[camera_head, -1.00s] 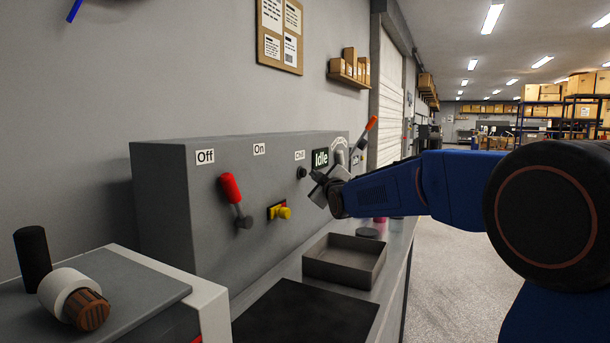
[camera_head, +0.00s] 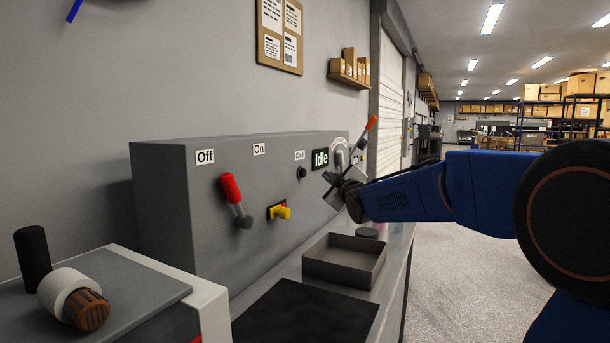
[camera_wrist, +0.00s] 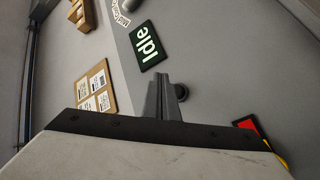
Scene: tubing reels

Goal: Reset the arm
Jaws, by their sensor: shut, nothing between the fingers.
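My gripper (camera_head: 333,186) is at the end of my blue arm, in front of the right part of the grey control box (camera_head: 215,205) in the head view. Its fingers (camera_wrist: 163,98) are together and empty in the wrist view. Behind them show the green "Idle" display (camera_wrist: 147,45) and a black knob (camera_wrist: 181,92), which is partly hidden by a finger. In the head view the "Idle" display (camera_head: 320,159) and the knob (camera_head: 302,172) are left of my gripper. I cannot tell whether my gripper touches the box.
A red-handled lever (camera_head: 232,193) and a yellow knob (camera_head: 281,212) stick out of the box. An orange-tipped rod (camera_head: 371,123) rises behind my gripper. An open grey tray (camera_head: 344,262) and a black mat (camera_head: 300,318) lie on the bench below. The floor at right is clear.

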